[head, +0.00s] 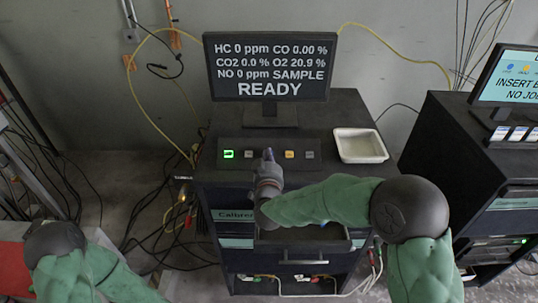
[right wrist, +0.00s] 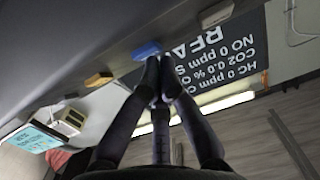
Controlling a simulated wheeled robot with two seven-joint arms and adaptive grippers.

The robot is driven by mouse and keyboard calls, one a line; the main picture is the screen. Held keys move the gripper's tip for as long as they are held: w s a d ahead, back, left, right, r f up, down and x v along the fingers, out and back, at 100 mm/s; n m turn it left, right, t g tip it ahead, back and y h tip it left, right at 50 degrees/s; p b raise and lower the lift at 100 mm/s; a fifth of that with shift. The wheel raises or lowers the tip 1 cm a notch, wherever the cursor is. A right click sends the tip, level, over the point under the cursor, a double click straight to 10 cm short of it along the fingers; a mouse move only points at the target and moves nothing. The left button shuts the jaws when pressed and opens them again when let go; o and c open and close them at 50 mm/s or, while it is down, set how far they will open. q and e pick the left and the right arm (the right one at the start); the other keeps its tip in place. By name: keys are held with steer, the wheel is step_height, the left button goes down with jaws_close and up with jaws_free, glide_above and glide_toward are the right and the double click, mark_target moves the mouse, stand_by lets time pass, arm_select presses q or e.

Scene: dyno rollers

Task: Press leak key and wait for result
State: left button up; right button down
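A dark key panel (head: 217,163) lies on top of the cabinet below the monitor. It carries a green-lit key (head: 228,154), a grey key (head: 249,154), an amber key (head: 290,154) and another grey key (head: 310,154). No leak label is readable. The right wrist view shows a blue key (right wrist: 147,50) just beyond my fingertips; in the head view my gripper hides it. My right gripper (head: 268,155) is shut and empty, pointing at the panel; contact cannot be told. The monitor (head: 268,65) reads READY with HC, CO, CO2, O2, NO values. My left gripper is out of view.
A white tray (head: 361,146) stands right of the panel on the cabinet top. A second cabinet (head: 440,135) with a blue-screen monitor (head: 510,80) stands at the right. Cables (head: 150,215) hang and lie on the left. An open drawer (head: 300,250) is below my right arm.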

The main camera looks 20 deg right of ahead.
steer(key=shift+w+f, duration=0.1)
steer(key=shift+f, duration=0.05)
stand_by(0.6)
steer(key=shift+s+a+r+p, duration=0.1)
steer(key=shift+s+r+p, duration=0.3)
steer(key=shift+s+r, duration=0.15)
steer(key=shift+w, duration=0.1)
steer(key=shift+s+a+r+p, duration=0.15)
steer(key=shift+s+r+p, duration=0.35)
steer(key=shift+r, duration=0.2)
steer(key=shift+s+a+r+p, duration=0.15)
steer(key=shift+s+r+p, duration=0.4)
steer(key=shift+r, duration=0.1)
steer(key=shift+s+a+r+p, duration=0.15)
steer(key=shift+s+r+p, duration=0.4)
steer(key=shift+r, duration=0.05)
